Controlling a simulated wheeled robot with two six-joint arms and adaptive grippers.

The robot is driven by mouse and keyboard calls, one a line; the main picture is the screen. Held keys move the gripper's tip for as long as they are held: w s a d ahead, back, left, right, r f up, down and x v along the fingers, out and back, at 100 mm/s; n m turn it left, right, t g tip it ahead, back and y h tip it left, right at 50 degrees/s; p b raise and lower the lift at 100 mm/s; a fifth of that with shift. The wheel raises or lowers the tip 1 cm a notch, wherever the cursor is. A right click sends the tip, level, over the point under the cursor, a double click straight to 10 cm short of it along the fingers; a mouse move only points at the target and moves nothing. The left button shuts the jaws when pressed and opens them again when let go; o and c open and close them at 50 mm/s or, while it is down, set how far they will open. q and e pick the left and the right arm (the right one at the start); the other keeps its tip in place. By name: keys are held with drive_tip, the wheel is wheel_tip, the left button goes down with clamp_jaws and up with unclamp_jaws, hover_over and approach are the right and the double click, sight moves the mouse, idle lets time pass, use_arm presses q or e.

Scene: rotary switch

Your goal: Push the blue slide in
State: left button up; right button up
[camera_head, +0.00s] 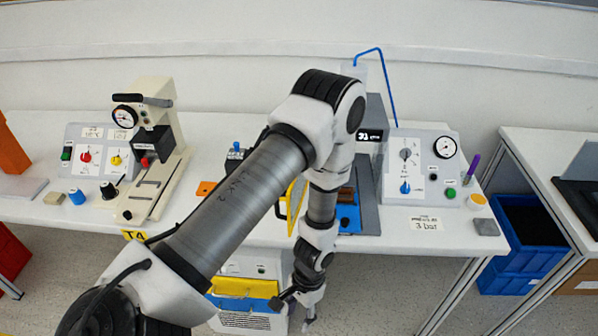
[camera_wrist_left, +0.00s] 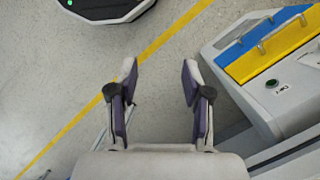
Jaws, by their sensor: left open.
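A blue slide-like part (camera_head: 348,218) with a brown block (camera_head: 346,194) behind it sits at the front of the grey press station on the table, partly hidden by my left arm. My left gripper (camera_head: 308,316) hangs low in front of the table edge, well below and apart from this blue part. In the left wrist view my left gripper (camera_wrist_left: 160,82) is open, with nothing between its fingers and bare floor beyond. The blue part on the table is not in that view. My right gripper is not in view.
A low cabinet (camera_head: 243,287) with yellow and blue fronts stands close to my left gripper; its blue panel (camera_wrist_left: 262,40) shows at the right of the wrist view. A gauge panel (camera_head: 422,160) is right of the press; a lever press (camera_head: 150,150) stands left.

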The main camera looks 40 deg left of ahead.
use_arm(q)
drive_tip(key=shift+a+f, duration=0.1)
wheel_tip(320, 180, up, 18)
drive_tip(key=t+p, duration=0.3)
drive_tip(key=p, duration=0.2)
hover_over(345, 220)
drive_tip(key=shift+f+y, duration=0.15)
drive_tip(key=shift+y, duration=0.15)
drive_tip(key=shift+s, duration=0.1)
wheel_tip(345, 220, down, 7)
drive_tip(key=shift+f+p, duration=0.15)
drive_tip(key=shift+p, duration=0.9)
drive_tip(key=shift+f, duration=0.2)
clamp_jaws()
